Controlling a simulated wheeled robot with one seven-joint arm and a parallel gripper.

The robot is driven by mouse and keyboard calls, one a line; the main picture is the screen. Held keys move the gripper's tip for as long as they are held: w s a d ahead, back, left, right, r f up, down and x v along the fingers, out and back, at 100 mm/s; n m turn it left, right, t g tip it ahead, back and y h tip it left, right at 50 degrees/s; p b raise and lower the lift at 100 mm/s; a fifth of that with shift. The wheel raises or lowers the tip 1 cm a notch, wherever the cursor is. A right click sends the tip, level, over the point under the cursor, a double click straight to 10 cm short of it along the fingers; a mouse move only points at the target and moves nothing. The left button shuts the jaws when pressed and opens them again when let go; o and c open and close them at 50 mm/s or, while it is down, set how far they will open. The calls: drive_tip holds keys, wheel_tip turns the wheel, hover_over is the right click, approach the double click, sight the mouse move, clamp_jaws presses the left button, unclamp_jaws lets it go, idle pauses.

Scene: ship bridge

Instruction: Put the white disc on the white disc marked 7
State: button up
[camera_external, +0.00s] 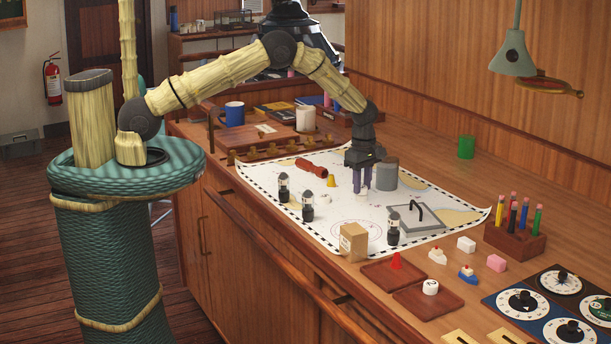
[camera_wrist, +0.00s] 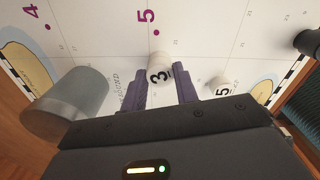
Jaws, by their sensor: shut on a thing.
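A white disc marked 3 (camera_wrist: 159,68) sits between the two purple fingers of my gripper (camera_wrist: 161,85), which is shut on it. In the external view my gripper (camera_external: 360,186) points down over the chart, beside a grey cylinder. The held disc is hard to make out there, and I cannot tell whether it touches the chart. A second white disc marked 5 (camera_wrist: 220,87) lies on the chart to the right of my gripper in the wrist view. Another white disc (camera_external: 430,287) with a dark mark, too small to read surely, rests on a brown square tray (camera_external: 411,303) near the front edge.
The grey cylinder (camera_external: 387,174) stands close right of my gripper; it also shows in the wrist view (camera_wrist: 66,105). Black-and-white pieces (camera_external: 307,206), a wooden block (camera_external: 353,243) and a handled grey frame (camera_external: 424,219) stand between my gripper and the trays. A pencil block (camera_external: 515,238) is right.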

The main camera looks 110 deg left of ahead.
sight(362, 187)
drive_tip(key=o, duration=0.9)
drive_tip(key=shift+f, duration=0.1)
drive_tip(key=shift+o, duration=0.2)
wheel_tip(362, 187, up, 12)
drive_tip(key=b, duration=0.4)
